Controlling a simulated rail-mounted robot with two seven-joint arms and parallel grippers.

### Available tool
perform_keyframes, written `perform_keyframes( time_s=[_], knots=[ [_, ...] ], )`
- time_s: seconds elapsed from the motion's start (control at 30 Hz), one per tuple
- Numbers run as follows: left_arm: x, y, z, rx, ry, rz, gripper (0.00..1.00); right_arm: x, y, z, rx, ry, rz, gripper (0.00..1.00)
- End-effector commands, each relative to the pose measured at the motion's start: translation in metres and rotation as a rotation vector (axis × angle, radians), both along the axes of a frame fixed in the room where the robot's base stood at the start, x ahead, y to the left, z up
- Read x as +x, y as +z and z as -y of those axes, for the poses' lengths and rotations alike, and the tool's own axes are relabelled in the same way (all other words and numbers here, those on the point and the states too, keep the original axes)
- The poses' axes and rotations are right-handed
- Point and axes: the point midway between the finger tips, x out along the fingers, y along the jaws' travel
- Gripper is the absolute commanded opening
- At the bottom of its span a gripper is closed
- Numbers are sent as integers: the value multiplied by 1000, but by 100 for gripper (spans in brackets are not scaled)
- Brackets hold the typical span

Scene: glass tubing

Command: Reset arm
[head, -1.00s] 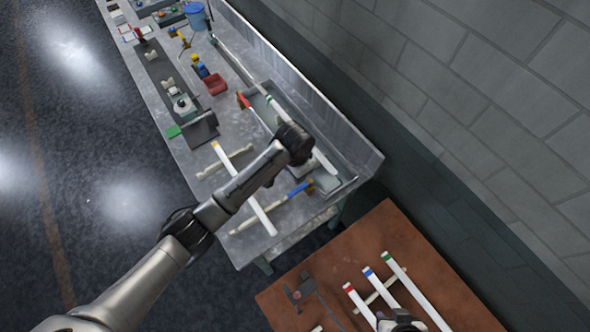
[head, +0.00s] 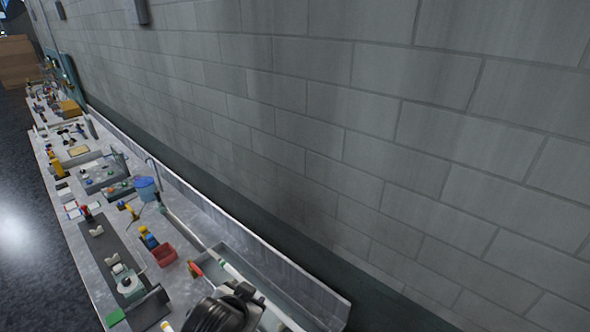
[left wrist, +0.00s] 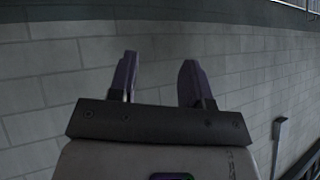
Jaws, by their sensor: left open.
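My left gripper (left wrist: 157,82) shows in the left wrist view. Its two dark fingers stand apart with nothing between them, and a grey block wall is behind them. In the head view, a dark part of my left arm (head: 228,308) is at the bottom edge, in front of the near end of the workbench (head: 92,262). The fingers are not visible there. My right gripper is in neither current view.
The long bench along the wall holds a red bin (head: 164,255), a blue bucket (head: 146,188), a green pad (head: 115,317) and a long grey tray (head: 318,300) with tubing. The block wall (head: 400,130) rises right behind it. Open floor lies to the left.

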Motion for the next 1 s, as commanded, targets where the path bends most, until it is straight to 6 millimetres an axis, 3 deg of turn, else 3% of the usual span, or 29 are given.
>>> perform_keyframes(
  time_s=[0.1, 0.23, 0.5, 0.63, 0.8, 1.0],
  knots=[
    [-44, 8, -30, -72, 75, 57, 45, 0, 12, 0, 1, -1, 0, 43],
    [-93, -5, -62, -111, 161, 47, 45, 0, 23, -1, 4, -2, -1, 43],
    [-203, -65, -107, -116, 293, -159, 45, 0, 43, -3, 9, -5, 0, 43],
    [-252, -102, -116, -92, 326, -304, 45, 0, 50, -3, 11, -7, -2, 43],
    [-303, -130, -116, -72, 336, -442, 45, -1, 57, -3, 11, -7, -2, 43],
    [-333, -142, -116, -60, 338, -516, 45, -1, 59, -3, 9, -6, -1, 43]
  ],
)
